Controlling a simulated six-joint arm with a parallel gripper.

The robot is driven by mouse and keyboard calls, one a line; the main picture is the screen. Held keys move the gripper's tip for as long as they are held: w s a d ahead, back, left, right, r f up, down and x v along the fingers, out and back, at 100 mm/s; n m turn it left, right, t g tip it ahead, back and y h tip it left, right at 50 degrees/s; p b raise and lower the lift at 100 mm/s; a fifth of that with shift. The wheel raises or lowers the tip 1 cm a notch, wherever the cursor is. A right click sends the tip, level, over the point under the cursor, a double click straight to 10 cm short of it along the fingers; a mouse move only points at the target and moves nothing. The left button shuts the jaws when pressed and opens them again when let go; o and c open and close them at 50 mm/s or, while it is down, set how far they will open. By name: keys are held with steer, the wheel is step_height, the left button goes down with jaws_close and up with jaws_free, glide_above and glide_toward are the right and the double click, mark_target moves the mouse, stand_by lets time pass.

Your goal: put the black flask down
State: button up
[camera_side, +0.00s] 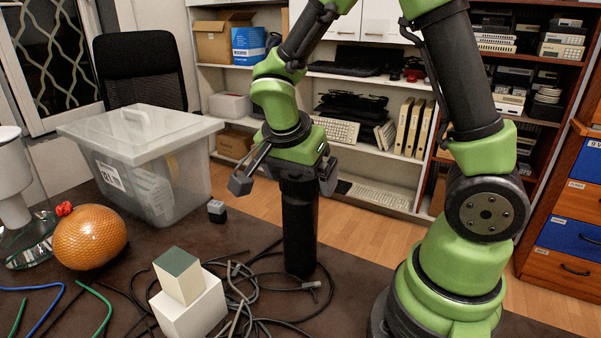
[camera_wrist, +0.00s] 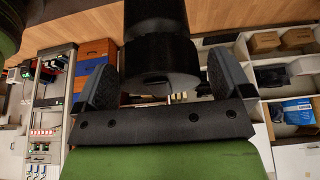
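The black flask (camera_side: 301,232) is a tall dark cylinder standing upright on the dark table, among loose cables. My gripper (camera_side: 285,180) is above it, pointing down, with its fingers spread wide on either side of the flask's top. In the side view the left finger is clearly apart from the flask. In the wrist view the flask (camera_wrist: 160,55) sits between the two fingers of my gripper (camera_wrist: 162,85), and neither finger visibly presses on it.
Black cables (camera_side: 262,292) lie around the flask's base. A white block with a green-topped block (camera_side: 181,275) stands front left. An orange ball-shaped object (camera_side: 90,238), a small grey cube (camera_side: 216,210) and a lidded clear bin (camera_side: 150,165) are further left. Shelves stand behind.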

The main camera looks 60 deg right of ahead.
steer(key=shift+r, duration=0.1)
steer(key=v, duration=1.1)
steer(key=s+a+r+n+t+y, duration=0.2)
steer(key=s+n+t+y, duration=0.4)
steer(key=s+n, duration=0.4)
steer(key=a+n+t, duration=0.1)
steer(key=n, duration=0.3)
steer(key=shift+s+a+r+y, duration=0.2)
steer(key=shift+s+r+y, duration=0.1)
steer(key=shift+s+r, duration=0.05)
